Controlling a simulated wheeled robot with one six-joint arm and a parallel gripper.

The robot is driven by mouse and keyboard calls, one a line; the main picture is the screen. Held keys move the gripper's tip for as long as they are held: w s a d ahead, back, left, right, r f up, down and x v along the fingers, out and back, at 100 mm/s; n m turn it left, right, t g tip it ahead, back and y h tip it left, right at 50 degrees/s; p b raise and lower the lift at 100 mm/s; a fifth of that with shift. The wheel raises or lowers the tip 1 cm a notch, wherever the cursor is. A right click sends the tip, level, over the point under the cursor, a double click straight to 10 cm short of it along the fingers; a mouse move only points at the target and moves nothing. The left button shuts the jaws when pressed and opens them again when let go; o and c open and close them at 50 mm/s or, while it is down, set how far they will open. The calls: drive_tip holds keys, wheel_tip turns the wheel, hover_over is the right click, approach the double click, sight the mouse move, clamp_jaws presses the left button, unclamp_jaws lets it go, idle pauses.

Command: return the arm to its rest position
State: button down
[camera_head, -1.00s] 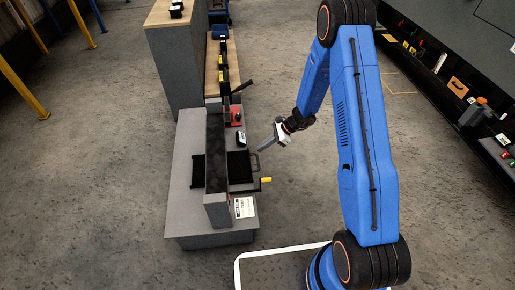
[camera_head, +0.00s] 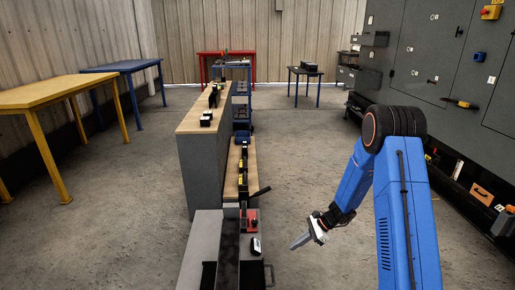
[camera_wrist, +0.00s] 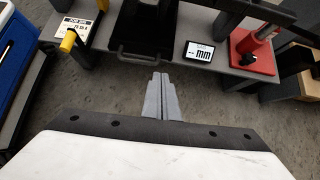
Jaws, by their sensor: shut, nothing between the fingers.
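My gripper (camera_head: 301,240) is at the end of my blue arm in the head view, in the air to the right of the grey workbench (camera_head: 202,245). In the wrist view my gripper (camera_wrist: 161,78) has its two grey fingers together, with nothing between them. The fingers point toward the bench edge, apart from everything on it. My arm is bent, its elbow raised and its forearm reaching down to the left.
By the bench edge are a black tray (camera_wrist: 150,30), a small display reading mm (camera_wrist: 199,53), a red-based device (camera_wrist: 253,52) and a yellow-knobbed handle (camera_wrist: 68,41). Yellow (camera_head: 55,92) and blue tables stand left; a dark cabinet wall (camera_head: 425,60) stands right.

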drive_tip(key=s+d+r+n+h, duration=0.15)
drive_tip(key=s+r+n, duration=0.5)
drive_tip(key=r, duration=0.65)
drive_tip(key=s+r+n+h, duration=0.2)
drive_tip(key=s+r+n, duration=0.1)
drive_tip(key=s+r, duration=0.8)
drive_tip(key=s+d+r+n+t+h, duration=0.2)
drive_tip(key=s+r, duration=0.4)
drive_tip(key=s, duration=0.5)
drive_tip(key=s+d+r+n+t+h, duration=0.3)
drive_tip(key=s+d+r+n, duration=0.2)
drive_tip(key=s, duration=0.6)
drive_tip(key=shift+d+r+n, duration=0.3)
drive_tip(key=shift+r+n, duration=0.25)
drive_tip(key=shift+r, duration=0.35)
